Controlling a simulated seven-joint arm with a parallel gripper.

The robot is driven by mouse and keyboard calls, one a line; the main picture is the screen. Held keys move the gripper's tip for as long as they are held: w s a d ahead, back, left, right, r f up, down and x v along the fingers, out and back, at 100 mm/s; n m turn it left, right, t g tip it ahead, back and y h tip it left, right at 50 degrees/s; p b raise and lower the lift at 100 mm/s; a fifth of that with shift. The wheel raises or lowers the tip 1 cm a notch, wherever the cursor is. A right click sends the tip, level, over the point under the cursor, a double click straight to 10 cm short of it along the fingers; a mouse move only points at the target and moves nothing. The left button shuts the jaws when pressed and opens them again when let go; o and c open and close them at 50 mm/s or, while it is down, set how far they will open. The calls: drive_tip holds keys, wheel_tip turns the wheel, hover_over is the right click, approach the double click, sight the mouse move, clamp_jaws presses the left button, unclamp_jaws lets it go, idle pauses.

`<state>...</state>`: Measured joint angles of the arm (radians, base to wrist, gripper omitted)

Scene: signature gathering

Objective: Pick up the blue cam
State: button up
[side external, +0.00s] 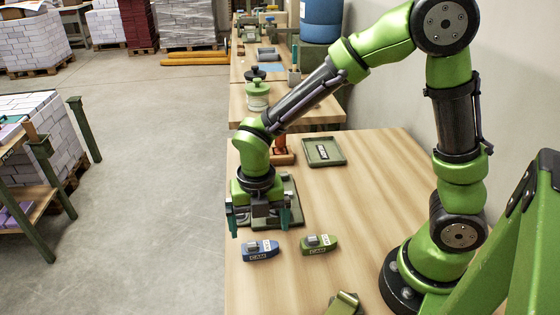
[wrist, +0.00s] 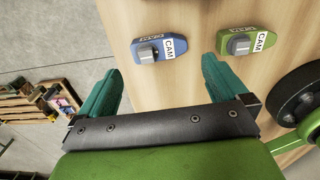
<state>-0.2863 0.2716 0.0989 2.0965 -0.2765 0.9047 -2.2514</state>
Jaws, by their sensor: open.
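The blue cam (side external: 260,252) lies on the wooden table near its left edge, with a white CAM label and a grey block on it. It also shows in the wrist view (wrist: 158,37), ahead of the space between my fingers. A similar green cam (side external: 319,244) lies to its right; in the wrist view (wrist: 249,40) it sits beyond the right finger. My gripper (side external: 261,222) points down above the table, just behind the blue cam in the side view. Its teal fingers (wrist: 161,64) are spread wide with nothing between them.
A dark green tray or plate (side external: 290,206) lies behind my gripper, partly hidden by it. Another labelled green tray (side external: 324,152) lies further back, near an orange-red item (side external: 281,150). An olive piece (side external: 344,303) is at the front. The middle right of the table is clear.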

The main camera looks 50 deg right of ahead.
sight(261, 250)
drive_tip(key=shift+s+a+f, duration=0.15)
drive_tip(key=shift+f, duration=1.6)
drive_tip(key=shift+s+a+f, duration=0.15)
drive_tip(key=shift+f, duration=1.6)
drive_tip(key=shift+r, duration=0.1)
drive_tip(key=c, duration=1.1)
